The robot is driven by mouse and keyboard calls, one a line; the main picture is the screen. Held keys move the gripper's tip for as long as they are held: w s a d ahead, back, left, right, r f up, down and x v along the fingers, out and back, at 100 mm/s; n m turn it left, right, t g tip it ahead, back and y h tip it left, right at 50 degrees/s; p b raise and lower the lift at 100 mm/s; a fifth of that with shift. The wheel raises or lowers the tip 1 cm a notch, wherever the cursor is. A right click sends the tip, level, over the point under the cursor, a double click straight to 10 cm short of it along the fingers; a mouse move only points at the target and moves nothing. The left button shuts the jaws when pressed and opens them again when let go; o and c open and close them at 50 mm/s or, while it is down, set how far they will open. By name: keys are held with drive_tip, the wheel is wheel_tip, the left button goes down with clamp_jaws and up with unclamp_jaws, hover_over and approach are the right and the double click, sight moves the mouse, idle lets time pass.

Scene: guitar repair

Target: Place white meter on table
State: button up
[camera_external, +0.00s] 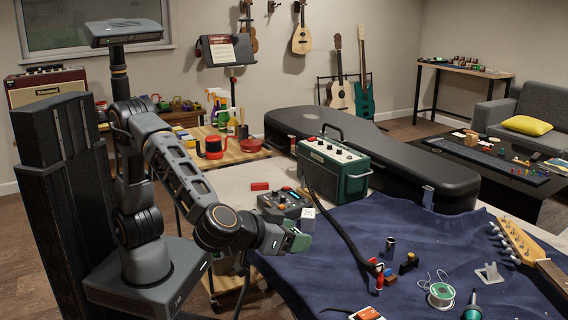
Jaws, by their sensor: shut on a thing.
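My gripper (298,240) is over the near left edge of the table, above the dark blue cloth (340,220). Its fingers are greenish and point right. A small white box-shaped thing, which looks like the white meter (307,220), shows right at the fingertips, upright, with its lower part hidden behind the gripper. My gripper appears shut on it. The gap between it and the cloth is hard to judge from this view.
A green amplifier (335,170), a grey pedal unit (284,201) and a black guitar case (400,160) stand behind. A dark curved strap-like thing (338,232), solder spool (441,295) and guitar neck (520,242) lie on the cloth. The cloth's middle right has free room.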

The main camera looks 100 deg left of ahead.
drive_tip(key=w+f, duration=0.2)
drive_tip(key=w, duration=0.3)
hover_over(333, 297)
drive_tip(key=s, duration=0.1)
drive_tip(key=f, duration=0.4)
drive_tip(key=shift+s+a+f, duration=0.2)
drive_tip(key=shift+w+d+f, duration=0.1)
drive_tip(key=shift+w+f, duration=0.4)
drive_tip(key=shift+f, duration=0.15)
drive_tip(key=shift+w+f+b, duration=0.2)
drive_tip(key=shift+f+b, duration=0.75)
drive_tip(key=shift+f, duration=0.55)
drive_tip(key=shift+f+b, duration=0.25)
drive_tip(key=shift+b, duration=0.25)
drive_tip(key=o, duration=1)
drive_tip(key=shift+c, duration=0.2)
drive_tip(key=p, duration=0.3)
drive_tip(key=shift+r, duration=0.4)
